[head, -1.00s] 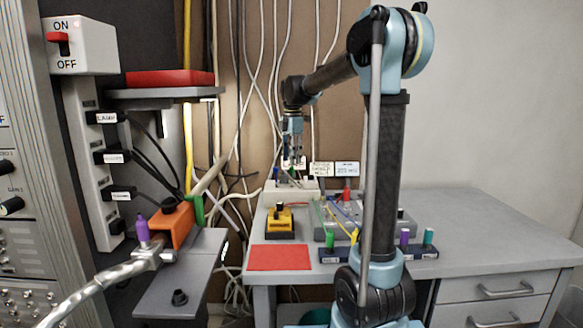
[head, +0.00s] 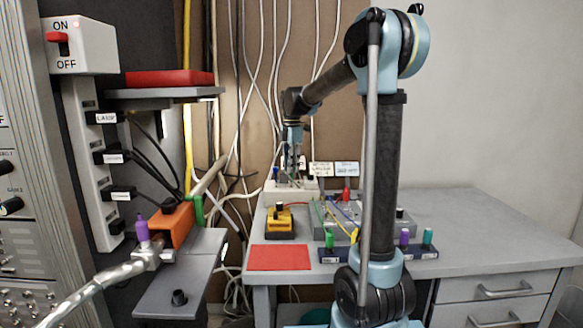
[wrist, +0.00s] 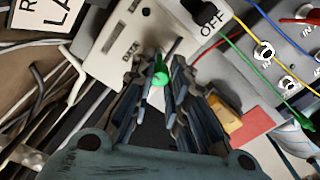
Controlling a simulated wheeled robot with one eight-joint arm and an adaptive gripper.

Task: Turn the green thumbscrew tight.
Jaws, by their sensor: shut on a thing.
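The green thumbscrew (wrist: 160,78) shows between my fingertips in the wrist view, against the pale box (wrist: 135,42) marked DATA. My gripper (wrist: 166,72) is shut on it, with a fingertip on each side. The fingers hide part of the screw, so how far it is turned in cannot be seen. In the head view my gripper (head: 292,172) points down over the pale box (head: 305,186) at the back of the bench. The screw is too small to make out there.
Two label cards (head: 333,169) stand just right of my gripper. A yellow block (head: 280,222), a red mat (head: 279,257) and a dark strip with coloured pegs (head: 378,254) lie nearer. Cables (head: 262,90) hang behind. The bench's right side (head: 480,225) is clear.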

